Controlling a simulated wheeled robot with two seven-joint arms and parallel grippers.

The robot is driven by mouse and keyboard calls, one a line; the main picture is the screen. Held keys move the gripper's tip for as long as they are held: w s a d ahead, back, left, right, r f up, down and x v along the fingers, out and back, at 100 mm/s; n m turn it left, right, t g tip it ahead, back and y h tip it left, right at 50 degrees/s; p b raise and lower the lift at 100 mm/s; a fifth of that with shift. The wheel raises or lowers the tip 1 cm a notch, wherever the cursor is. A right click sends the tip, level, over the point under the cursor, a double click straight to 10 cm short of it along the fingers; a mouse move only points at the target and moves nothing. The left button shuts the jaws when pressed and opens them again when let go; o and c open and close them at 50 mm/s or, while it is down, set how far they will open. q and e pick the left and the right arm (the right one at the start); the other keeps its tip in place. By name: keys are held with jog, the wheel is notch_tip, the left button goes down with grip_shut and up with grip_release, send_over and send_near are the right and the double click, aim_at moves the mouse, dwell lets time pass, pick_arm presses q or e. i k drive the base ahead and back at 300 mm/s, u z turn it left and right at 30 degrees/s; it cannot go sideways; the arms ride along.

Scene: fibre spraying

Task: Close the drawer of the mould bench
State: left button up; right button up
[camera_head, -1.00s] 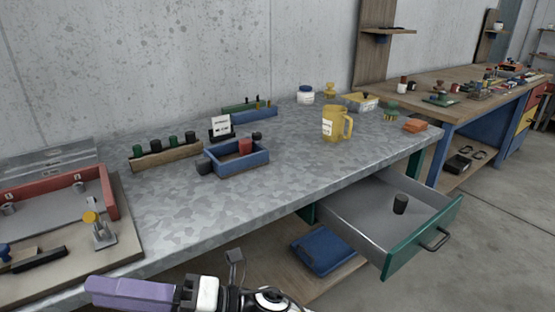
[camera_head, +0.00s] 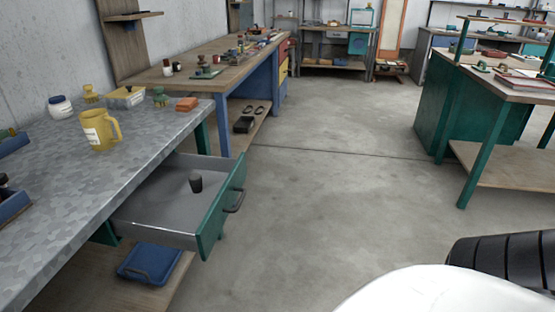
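The mould bench (camera_head: 85,165) has a mottled grey top and stands at the left of the head view. Its drawer (camera_head: 150,212) is pulled well out toward the floor area on the right. The drawer has a green front (camera_head: 221,207) with a dark bar handle (camera_head: 235,201). A small dark cylinder (camera_head: 196,183) stands inside the drawer, and the rest of its floor looks bare. Neither of my grippers shows in this view. A white rounded part and a dark ribbed part, seemingly mine, fill the lower right corner.
A yellow jug (camera_head: 97,133), a white jar (camera_head: 60,106) and an orange block (camera_head: 187,104) stand on the bench top. A blue tray (camera_head: 150,262) lies on the shelf below the drawer. Bare floor (camera_head: 330,190) lies right of the drawer, up to a green bench (camera_head: 455,105).

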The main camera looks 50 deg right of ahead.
aim_at(164, 210)
jog(key=z, duration=0.1)
jog(key=i, duration=0.7)
jog(key=z, duration=1.35)
jog(key=k, duration=0.3)
jog(key=z, duration=1.15)
jog(key=i, duration=0.4)
jog(key=u, duration=1.15)
